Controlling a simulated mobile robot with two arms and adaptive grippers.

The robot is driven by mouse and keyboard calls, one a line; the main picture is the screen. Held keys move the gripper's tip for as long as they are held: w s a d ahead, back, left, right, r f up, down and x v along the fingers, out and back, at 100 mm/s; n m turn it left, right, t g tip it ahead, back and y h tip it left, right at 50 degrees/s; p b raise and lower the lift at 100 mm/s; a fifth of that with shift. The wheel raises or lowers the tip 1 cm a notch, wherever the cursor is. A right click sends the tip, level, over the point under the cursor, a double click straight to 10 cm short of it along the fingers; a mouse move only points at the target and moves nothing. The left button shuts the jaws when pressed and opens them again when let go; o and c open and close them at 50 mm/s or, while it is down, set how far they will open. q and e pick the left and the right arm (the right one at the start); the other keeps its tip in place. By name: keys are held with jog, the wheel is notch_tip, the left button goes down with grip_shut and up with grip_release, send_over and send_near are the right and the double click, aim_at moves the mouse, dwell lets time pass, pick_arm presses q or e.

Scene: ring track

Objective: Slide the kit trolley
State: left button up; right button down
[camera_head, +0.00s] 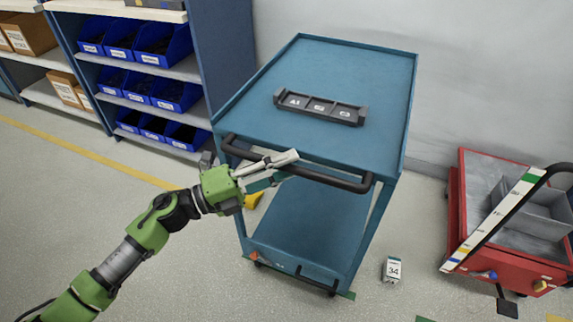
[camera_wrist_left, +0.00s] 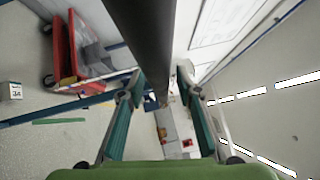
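The kit trolley (camera_head: 338,67) is a blue two-deck cart standing in the middle of the head view. Its black handle (camera_head: 331,180) runs along the near edge of the top deck. My left gripper (camera_head: 283,167) is at the left half of this handle, with its fingers on either side of the bar. In the left wrist view, the dark handle bar (camera_wrist_left: 146,38) passes between the two spread fingers of the left gripper (camera_wrist_left: 161,78), with gaps visible beside it. My right gripper is not in view.
A dark three-slot tray (camera_head: 320,107) lies on the top deck. A red cart (camera_head: 507,262) stands at the right, near a small marker numbered 34 (camera_head: 393,269). Shelves with blue bins (camera_head: 165,47) stand at the left. Open floor lies left of the trolley.

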pick_arm(q)
jog(key=v, duration=1.1)
jog(key=shift+s+a, duration=0.15)
jog(key=shift+a, duration=0.15)
